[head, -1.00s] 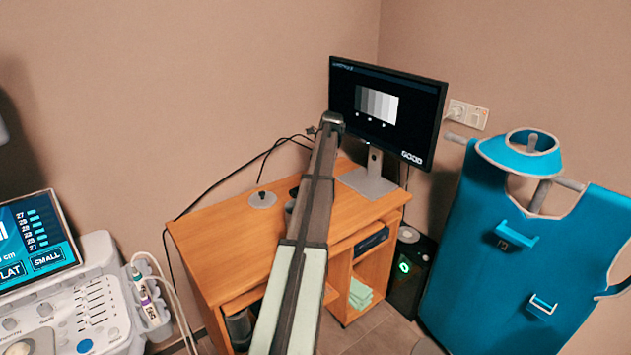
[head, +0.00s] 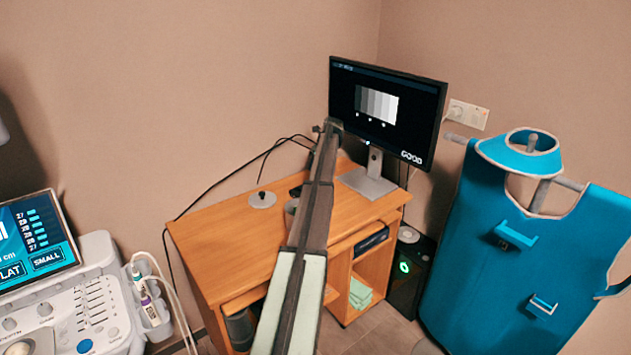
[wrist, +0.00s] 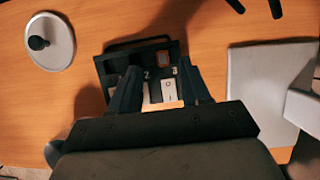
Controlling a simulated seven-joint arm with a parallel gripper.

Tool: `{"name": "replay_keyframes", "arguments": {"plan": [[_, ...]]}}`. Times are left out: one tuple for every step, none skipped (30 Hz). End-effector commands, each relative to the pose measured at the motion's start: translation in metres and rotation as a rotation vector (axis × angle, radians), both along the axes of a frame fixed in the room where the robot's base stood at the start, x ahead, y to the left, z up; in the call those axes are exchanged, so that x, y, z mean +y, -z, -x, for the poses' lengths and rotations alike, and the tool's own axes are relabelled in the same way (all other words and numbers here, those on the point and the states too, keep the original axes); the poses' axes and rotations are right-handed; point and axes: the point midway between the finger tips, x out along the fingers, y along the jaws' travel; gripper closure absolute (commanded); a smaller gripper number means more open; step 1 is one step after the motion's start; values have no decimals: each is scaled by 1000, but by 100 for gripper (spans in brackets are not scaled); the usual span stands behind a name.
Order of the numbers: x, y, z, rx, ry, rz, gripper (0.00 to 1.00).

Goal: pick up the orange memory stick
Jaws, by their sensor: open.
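In the wrist view a black tray (wrist: 110,66) with compartments and pale numbers lies on the wooden desk. A small orange-brown piece (wrist: 163,58) sits in its far compartment; it looks like the orange memory stick, but it is too small to be sure. Pale sticks (wrist: 168,90) lie in the nearer slots. My gripper (wrist: 160,90) is open above the tray, with one finger on each side of these slots and the orange piece beyond the fingertips. A light orange strip shows between the finger bases; I cannot tell what it is. My arm mostly hides the tray in the head view.
A grey disc with a black knob (wrist: 38,43) lies left of the tray, and the monitor's grey foot (wrist: 270,80) is on the right. The monitor (head: 386,110) stands behind my arm. Black cables (head: 225,180) run along the desk's back. The desk's left part is clear.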

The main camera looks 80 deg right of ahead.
Motion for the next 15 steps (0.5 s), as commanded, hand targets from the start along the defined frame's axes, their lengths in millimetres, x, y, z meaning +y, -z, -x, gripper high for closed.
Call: {"name": "replay_keyframes", "arguments": {"plan": [[-2, 5, -2, 0, 0, -1, 53], [-2, 7, -2, 1, 0, -1, 53], [-2, 8, -3, 1, -1, 0, 53], [-3, 9, -3, 0, -1, 0, 53], [-3, 10, -3, 0, -1, 0, 53], [-3, 12, -3, 0, -1, 0, 53], [-4, 13, -3, 0, -1, 0, 53], [-4, 15, -4, 0, -1, 0, 53], [-6, 18, -4, 0, -1, 0, 53], [-6, 21, -5, 0, -1, 0, 53], [-7, 25, -5, 0, -1, 0, 53], [-9, 30, -6, 0, -1, -1, 53], [-10, 35, -6, 0, 0, -1, 53], [-11, 39, -7, 0, 0, -1, 53], [-13, 44, -8, 0, -1, -1, 53]]}}
